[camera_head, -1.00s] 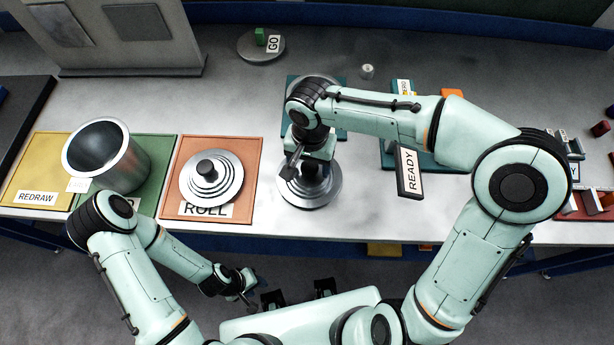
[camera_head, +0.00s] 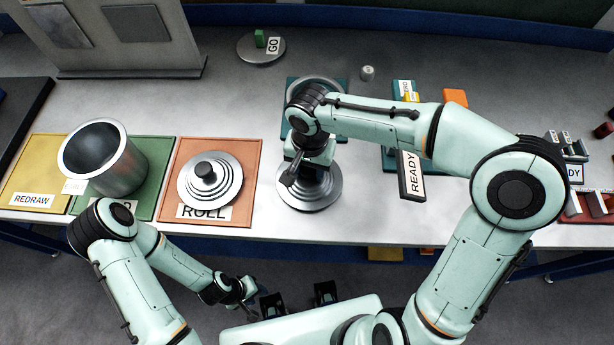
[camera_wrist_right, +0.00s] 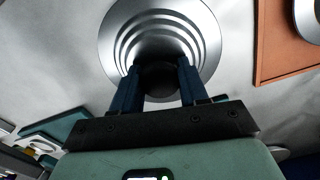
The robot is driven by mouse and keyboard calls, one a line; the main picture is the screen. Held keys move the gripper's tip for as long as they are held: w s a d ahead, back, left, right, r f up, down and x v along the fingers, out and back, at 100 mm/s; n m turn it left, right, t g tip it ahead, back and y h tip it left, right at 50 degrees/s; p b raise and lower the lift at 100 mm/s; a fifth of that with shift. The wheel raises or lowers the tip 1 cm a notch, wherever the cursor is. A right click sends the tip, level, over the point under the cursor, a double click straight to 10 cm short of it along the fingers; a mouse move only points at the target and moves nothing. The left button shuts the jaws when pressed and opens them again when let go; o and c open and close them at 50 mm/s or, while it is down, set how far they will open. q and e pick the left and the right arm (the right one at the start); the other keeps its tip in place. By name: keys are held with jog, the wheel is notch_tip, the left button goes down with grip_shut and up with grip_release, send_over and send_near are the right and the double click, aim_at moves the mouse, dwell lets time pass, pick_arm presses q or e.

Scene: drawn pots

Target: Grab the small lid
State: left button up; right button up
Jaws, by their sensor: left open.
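A stepped silver round lid (camera_head: 312,201) with a black knob lies on the bare table in the middle. Its rings also show in the right wrist view (camera_wrist_right: 158,31). My right gripper (camera_head: 292,178) is over it, pointing down; in the wrist view its two blue fingers (camera_wrist_right: 158,82) are shut on the black knob, one on each side. My arm hides part of this lid in the head view. A similar stepped lid (camera_head: 221,194) lies on the orange ROLL tray. My left gripper (camera_head: 252,300) is open and empty, in front of the table and below its edge.
A silver pot (camera_head: 122,172) stands on the green tray (camera_head: 160,150), beside the yellow REDRAW tray (camera_head: 38,180). A dark READY sign (camera_head: 411,185) is right of my right gripper. A teal tray (camera_head: 293,84) with a round metal thing lies behind it. A GO disc (camera_head: 250,54) is at the back.

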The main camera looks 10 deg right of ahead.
jog(key=shift+s+d+f, duration=0.1)
jog(key=shift+s+f, duration=0.05)
jog(key=shift+r+p, duration=1.1)
jog(key=shift+r, duration=1)
pick_arm(q)
jog(key=w+r, duration=0.1)
jog(key=r, duration=0.1)
jog(key=shift+w+r, duration=0.3)
jog(key=shift+w, duration=0.05)
jog(key=shift+s, duration=0.15)
